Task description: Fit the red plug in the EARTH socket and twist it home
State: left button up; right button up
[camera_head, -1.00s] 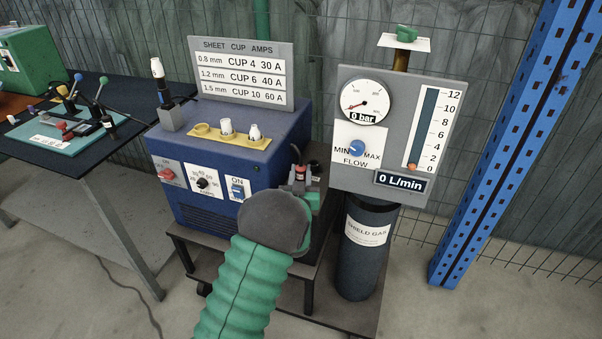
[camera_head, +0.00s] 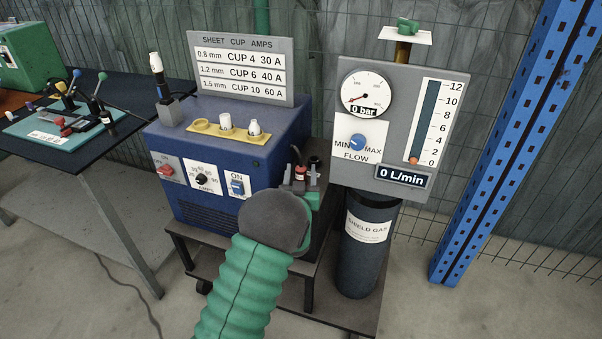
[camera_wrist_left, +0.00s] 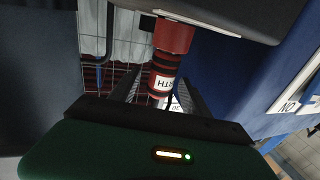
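The red plug (camera_head: 301,172) stands roughly upright at the right side of the blue welding machine, with a dark lead at its top. My left gripper (camera_head: 301,181) is around it, fingers spread to either side with gaps. In the left wrist view the red plug (camera_wrist_left: 174,38) shows between the two fingers (camera_wrist_left: 160,92); a white band on it carries letters, partly hidden, that read like the end of EARTH. The EARTH socket is hidden behind the gripper and plug, so I cannot tell how deep the plug sits. My right gripper is out of view.
The blue machine (camera_head: 215,150) has switches and a dial in front and a yellow cup holder (camera_head: 228,132) on top. The gas panel (camera_head: 385,185) and dark cylinder (camera_head: 362,265) stand close on the right. A dark stub (camera_head: 315,161) is just behind the plug.

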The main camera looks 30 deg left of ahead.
pick_arm(q)
jog(key=p+v, duration=0.1)
jog(key=v, duration=1.6)
jog(key=shift+p, duration=0.35)
jog(key=shift+w, duration=0.1)
